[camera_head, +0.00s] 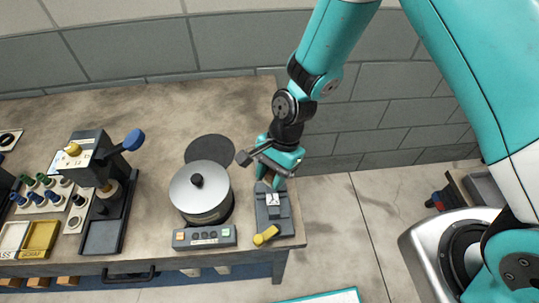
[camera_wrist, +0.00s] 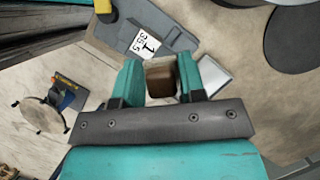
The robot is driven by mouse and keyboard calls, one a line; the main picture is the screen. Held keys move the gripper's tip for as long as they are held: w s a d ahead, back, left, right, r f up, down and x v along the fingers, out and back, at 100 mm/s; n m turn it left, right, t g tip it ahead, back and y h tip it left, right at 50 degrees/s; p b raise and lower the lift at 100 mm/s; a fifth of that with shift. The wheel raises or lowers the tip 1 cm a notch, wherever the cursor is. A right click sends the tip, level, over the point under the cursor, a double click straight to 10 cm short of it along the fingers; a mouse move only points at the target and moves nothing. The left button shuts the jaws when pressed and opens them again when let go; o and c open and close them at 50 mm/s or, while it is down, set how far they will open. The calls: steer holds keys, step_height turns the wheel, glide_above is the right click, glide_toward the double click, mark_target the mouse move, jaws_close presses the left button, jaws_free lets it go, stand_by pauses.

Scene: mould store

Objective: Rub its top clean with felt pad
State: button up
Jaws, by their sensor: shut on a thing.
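My gripper (camera_wrist: 162,82) is shut on a small block with a brown middle and a pale edge, apparently the felt pad (camera_wrist: 162,80). In the head view my gripper (camera_head: 271,180) is over the bench's right end, just behind a grey fixture (camera_head: 284,224). The fixture has a yellow knob (camera_head: 265,236) and a white numbered label (camera_head: 273,200). In the wrist view the fixture (camera_wrist: 178,38) lies beyond the fingers. A pale silvery square piece (camera_wrist: 216,75) lies beside the right finger. I cannot tell whether the pad touches anything; its underside is hidden.
A lidded metal pot (camera_head: 200,205) stands left of the fixture, with a dark disc (camera_head: 210,149) behind it and a button box (camera_head: 205,237) in front. A press with a blue knob (camera_head: 134,140) stands farther left. The bench (camera_head: 160,105) is clear at the back.

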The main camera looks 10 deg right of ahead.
steer(key=shift+r+p, duration=1.75)
steer(key=shift+r, duration=0.7)
